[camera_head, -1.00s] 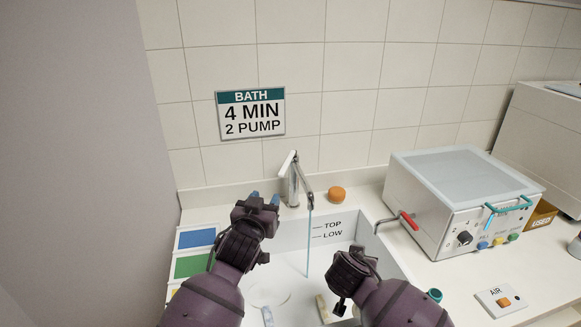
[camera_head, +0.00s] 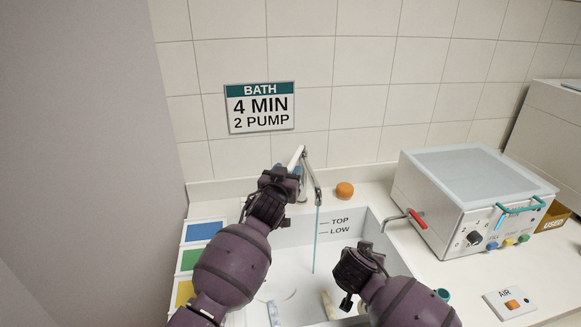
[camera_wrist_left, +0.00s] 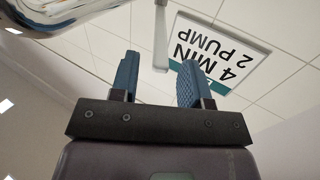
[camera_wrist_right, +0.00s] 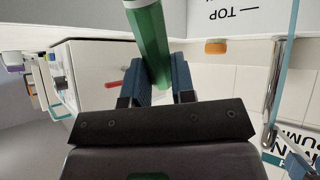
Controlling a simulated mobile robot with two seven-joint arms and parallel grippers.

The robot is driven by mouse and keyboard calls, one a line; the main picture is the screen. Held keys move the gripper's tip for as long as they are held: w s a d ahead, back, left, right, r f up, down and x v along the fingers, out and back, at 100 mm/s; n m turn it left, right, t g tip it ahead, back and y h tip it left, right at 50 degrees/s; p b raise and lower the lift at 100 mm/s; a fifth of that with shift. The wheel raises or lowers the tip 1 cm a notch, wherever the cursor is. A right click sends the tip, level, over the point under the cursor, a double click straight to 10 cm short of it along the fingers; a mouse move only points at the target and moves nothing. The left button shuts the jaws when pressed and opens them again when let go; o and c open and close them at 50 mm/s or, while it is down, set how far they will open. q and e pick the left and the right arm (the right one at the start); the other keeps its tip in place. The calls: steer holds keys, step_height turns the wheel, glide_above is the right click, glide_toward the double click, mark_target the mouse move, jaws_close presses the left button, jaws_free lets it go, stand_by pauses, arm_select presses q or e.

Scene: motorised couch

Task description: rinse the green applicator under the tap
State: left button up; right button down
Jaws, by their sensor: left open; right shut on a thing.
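The green applicator (camera_wrist_right: 150,42) shows in the right wrist view between the blue fingers of my right gripper (camera_wrist_right: 160,82), which is shut on it. In the head view my right gripper (camera_head: 352,275) is over the right part of the sink and hides the applicator. The tap (camera_head: 309,175) stands at the back of the sink, and a thin water stream (camera_head: 316,240) falls from it. The applicator is apart from the stream in the right wrist view. My left gripper (camera_head: 285,172) is open beside the tap's pale lever (camera_wrist_left: 160,40), which shows between its fingers in the left wrist view.
The sink (camera_head: 383,235) has TOP and LOW marks on its back wall. Long pale items (camera_head: 328,303) lie in it. A grey box machine (camera_head: 465,200) with a red-handled lever (camera_head: 417,219) stands right. Coloured pads (camera_head: 204,232) lie left.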

mark_target(291, 165)
arm_select(q)
steer(key=shift+x, duration=1.65)
jaws_close()
